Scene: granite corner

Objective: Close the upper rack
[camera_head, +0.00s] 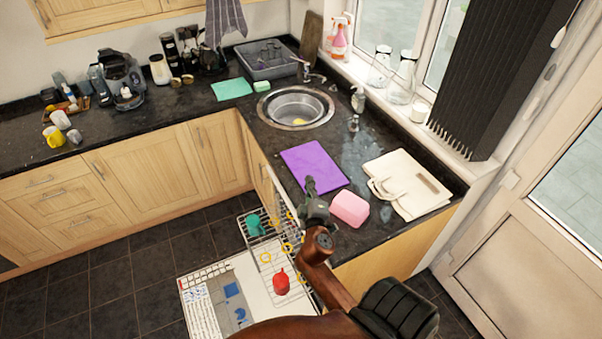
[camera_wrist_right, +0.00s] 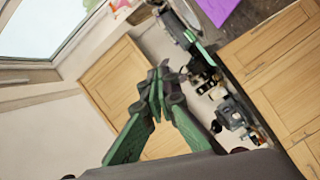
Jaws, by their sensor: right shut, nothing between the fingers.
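A wire dishwasher rack (camera_head: 266,258) is pulled out from under the counter, above the lowered dishwasher door (camera_head: 215,290). A teal cup (camera_head: 254,225), a red item (camera_head: 281,283) and several yellow rings sit in the rack area. I cannot clearly tell the upper and lower racks apart. My right gripper (camera_head: 310,184) is shut and empty, over the counter edge beside the purple board, to the right of the rack. Its green fingers (camera_wrist_right: 160,92) also show in the right wrist view, where no rack shows. My right arm hides part of the rack's right side. My left gripper is out of view.
The dark tiled floor (camera_head: 130,275) left of the door is clear.

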